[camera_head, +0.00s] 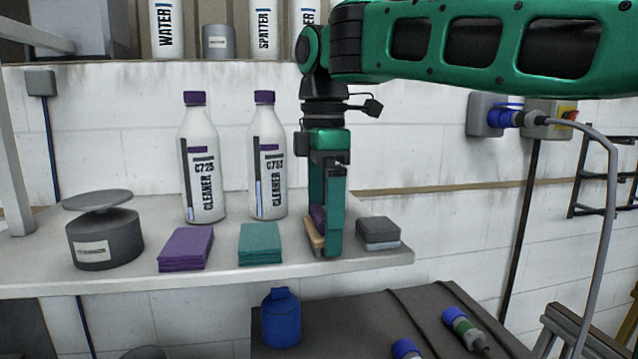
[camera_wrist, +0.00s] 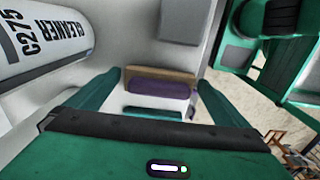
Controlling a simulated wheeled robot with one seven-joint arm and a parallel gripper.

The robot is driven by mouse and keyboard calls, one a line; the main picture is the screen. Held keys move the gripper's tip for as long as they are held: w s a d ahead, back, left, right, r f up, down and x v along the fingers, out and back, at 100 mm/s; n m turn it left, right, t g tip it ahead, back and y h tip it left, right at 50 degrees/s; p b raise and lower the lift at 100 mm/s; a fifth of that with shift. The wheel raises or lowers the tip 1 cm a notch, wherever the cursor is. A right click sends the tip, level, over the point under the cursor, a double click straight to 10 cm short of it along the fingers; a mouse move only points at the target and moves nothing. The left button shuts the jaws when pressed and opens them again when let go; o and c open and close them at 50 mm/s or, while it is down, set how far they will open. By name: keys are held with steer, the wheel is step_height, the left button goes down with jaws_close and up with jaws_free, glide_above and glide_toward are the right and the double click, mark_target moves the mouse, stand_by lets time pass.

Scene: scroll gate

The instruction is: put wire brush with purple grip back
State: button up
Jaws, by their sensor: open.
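The wire brush with purple grip (camera_head: 317,228) stands on the shelf, partly hidden behind my gripper's fingers in the head view. In the wrist view the brush (camera_wrist: 158,88) shows its purple grip and a tan wooden strip, lying between and a little beyond my fingertips. My gripper (camera_head: 331,245) points straight down with its fingertips close to the shelf surface. Its green fingers (camera_wrist: 160,85) are spread on either side of the brush in the wrist view. I cannot tell whether either finger touches it.
On the shelf (camera_head: 120,285), a teal cloth stack (camera_head: 261,244) sits left of my gripper and a grey block (camera_head: 378,232) close on its right. Two cleaner bottles (camera_head: 202,165) (camera_head: 268,165) stand behind. A purple cloth stack (camera_head: 186,249) and grey tin (camera_head: 104,240) are farther left.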

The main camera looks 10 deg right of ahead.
mark_target(323, 211)
step_height(323, 211, up, 12)
stand_by(0.5)
